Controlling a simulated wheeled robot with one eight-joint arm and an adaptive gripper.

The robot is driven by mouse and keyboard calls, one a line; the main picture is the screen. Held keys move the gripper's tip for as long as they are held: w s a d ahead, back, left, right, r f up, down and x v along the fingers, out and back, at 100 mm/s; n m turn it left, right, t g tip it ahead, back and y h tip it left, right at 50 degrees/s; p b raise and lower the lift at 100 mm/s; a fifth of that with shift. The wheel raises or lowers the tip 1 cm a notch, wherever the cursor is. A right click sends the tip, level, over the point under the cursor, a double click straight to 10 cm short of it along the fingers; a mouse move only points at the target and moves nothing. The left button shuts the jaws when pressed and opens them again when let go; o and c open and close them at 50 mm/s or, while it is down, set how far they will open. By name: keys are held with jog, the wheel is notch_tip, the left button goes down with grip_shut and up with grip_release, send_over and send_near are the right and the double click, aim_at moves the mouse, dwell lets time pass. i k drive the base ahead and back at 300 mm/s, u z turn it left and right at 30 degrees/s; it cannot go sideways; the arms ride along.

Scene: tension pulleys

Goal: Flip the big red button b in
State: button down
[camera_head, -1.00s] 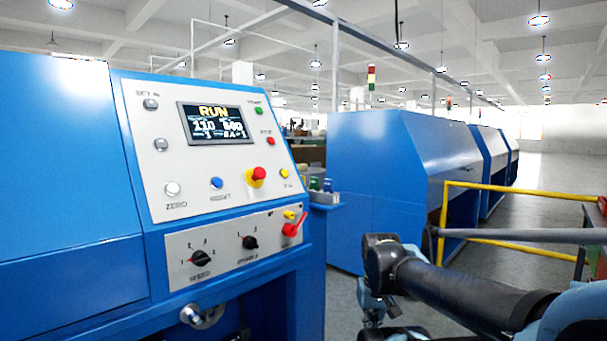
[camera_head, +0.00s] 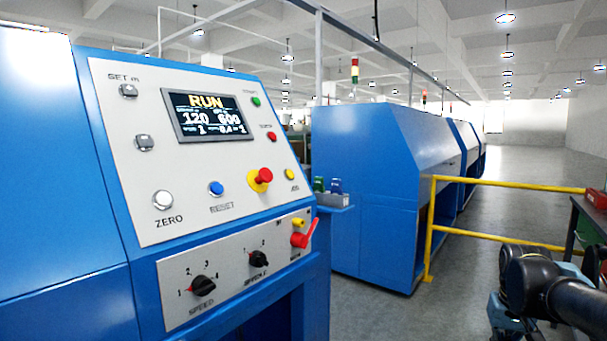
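A big red mushroom button (camera_head: 263,176) on a yellow collar stands out from the sloped control panel (camera_head: 145,195) of the blue machine. It looks raised. The panel screen (camera_head: 210,115) reads RUN, with 120 and 600 below. A smaller flat red button (camera_head: 271,136) sits above it, and a red lever switch (camera_head: 305,234) sits on the lower panel. My arm shows at the bottom right, well away from the panel. My gripper's fingertips cannot be made out.
Knobs, a white ZERO button (camera_head: 163,200) and a blue RESET button (camera_head: 216,188) surround the red button. The grey floor between is open.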

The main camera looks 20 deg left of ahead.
aim_at(266, 176)
jog(key=k, duration=0.95)
jog(key=u, duration=2.35)
